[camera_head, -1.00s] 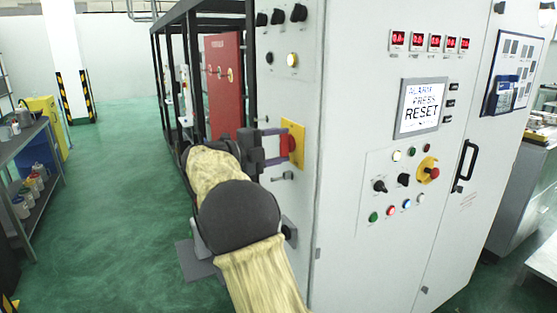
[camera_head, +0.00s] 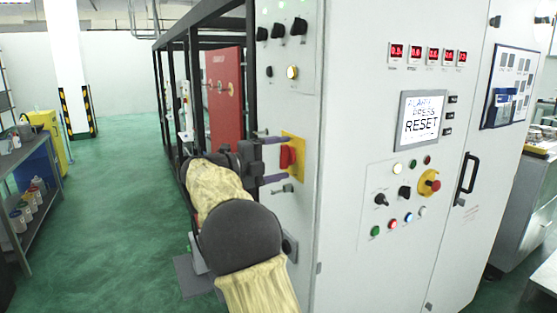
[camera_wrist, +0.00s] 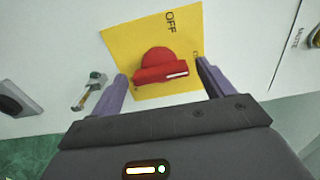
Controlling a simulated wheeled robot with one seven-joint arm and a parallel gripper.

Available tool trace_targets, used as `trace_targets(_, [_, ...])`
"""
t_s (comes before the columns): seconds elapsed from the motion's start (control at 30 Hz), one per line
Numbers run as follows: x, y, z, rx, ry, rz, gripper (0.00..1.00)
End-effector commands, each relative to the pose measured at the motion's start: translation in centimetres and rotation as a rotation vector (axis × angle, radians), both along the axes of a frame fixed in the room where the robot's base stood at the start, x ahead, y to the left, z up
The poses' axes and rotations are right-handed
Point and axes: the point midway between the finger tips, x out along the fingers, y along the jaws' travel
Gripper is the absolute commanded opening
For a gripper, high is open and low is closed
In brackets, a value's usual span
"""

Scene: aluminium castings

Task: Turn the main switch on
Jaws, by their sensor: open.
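The main switch is a red rotary knob (camera_head: 287,157) on a yellow plate (camera_head: 299,149), on the cabinet's narrow left side. In the wrist view the red knob (camera_wrist: 160,66) sits on the yellow plate (camera_wrist: 120,38), with "OFF" printed near its top edge. A white mark on the knob's bar points to the right of that view; a partly hidden letter shows at the plate's right edge. My gripper (camera_head: 275,159) is open in front of the switch. In the wrist view its purple fingertips (camera_wrist: 162,75) stand on either side of the knob, apart from it.
The grey cabinet (camera_head: 345,60) carries a screen reading "ALARM PRESS RESET" (camera_head: 420,117), several buttons and a red emergency stop (camera_head: 435,185). A small key-like latch (camera_wrist: 90,90) is left of the plate. A shelf (camera_head: 35,155) stands far left; green floor lies between.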

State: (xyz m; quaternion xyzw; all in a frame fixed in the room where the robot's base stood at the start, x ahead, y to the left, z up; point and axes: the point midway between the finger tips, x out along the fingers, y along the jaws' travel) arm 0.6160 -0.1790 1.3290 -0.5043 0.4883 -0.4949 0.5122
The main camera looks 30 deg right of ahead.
Motion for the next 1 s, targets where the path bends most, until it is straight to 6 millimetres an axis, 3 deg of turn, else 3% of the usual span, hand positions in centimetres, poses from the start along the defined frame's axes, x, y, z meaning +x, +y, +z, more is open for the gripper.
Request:
trace_targets(0.17, [0.0,0.3,0.0,0.0,-0.001,0.002,0.8])
trace_targets(0.37, [0.0,2.7,-0.1,0.0,0.0,0.005,0.8])
trace_targets(1.0, [-0.4,15.2,-0.1,0.0,-0.001,0.004,0.8])
